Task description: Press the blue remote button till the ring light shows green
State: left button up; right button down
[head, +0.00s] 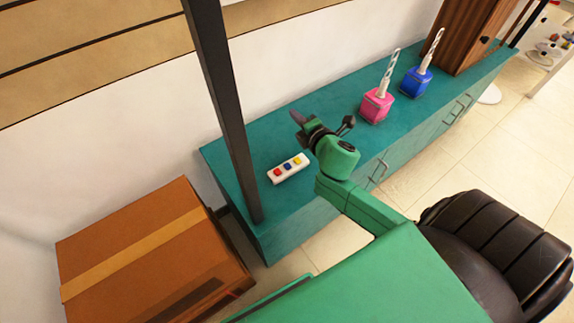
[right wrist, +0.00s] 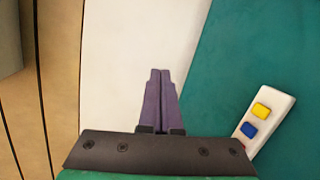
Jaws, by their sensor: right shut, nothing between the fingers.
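A white remote (head: 272,179) with red, blue and yellow buttons lies on the teal cabinet top near its left end. Its blue button (head: 287,167) is in the middle. In the right wrist view the remote (right wrist: 282,102) is at the right edge, with the blue button (right wrist: 249,130) and yellow button clear and the red one mostly hidden. My right gripper (head: 297,117) is shut and empty, above the cabinet's wall side, beyond the remote and apart from it. Its purple fingers meet in the right wrist view (right wrist: 160,78). My left gripper is out of view. I cannot make out a ring light.
A dark post (head: 221,90) stands at the cabinet's left end, close to the remote. A pink holder (head: 376,106) and a blue holder (head: 416,82) stand farther right on the teal top (head: 325,104). A cardboard box (head: 150,250) is at lower left.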

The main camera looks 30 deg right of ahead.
notch_tip(320, 180, up, 4)
jog(key=w+a+f+n+t+y, duration=0.1)
jog(key=w+a+n+y, duration=0.15)
jog(key=n, duration=0.45)
jog(key=n+g+y, duration=0.6)
jog(key=n+g, duration=0.4)
jog(key=n, duration=1.8)
send_over(291, 167)
notch_tip(291, 167, down, 6)
jog(key=shift+w+d, duration=0.25)
jog(key=shift+d, duration=0.05)
jog(key=shift+f+h, duration=0.1)
jog(key=shift+h, duration=0.15)
notch_tip(291, 167, down, 8)
jog(key=b, duration=0.6)
jog(key=shift+f, duration=0.1)
jog(key=shift+f+b, duration=0.3)
jog(key=shift+f, duration=0.05)
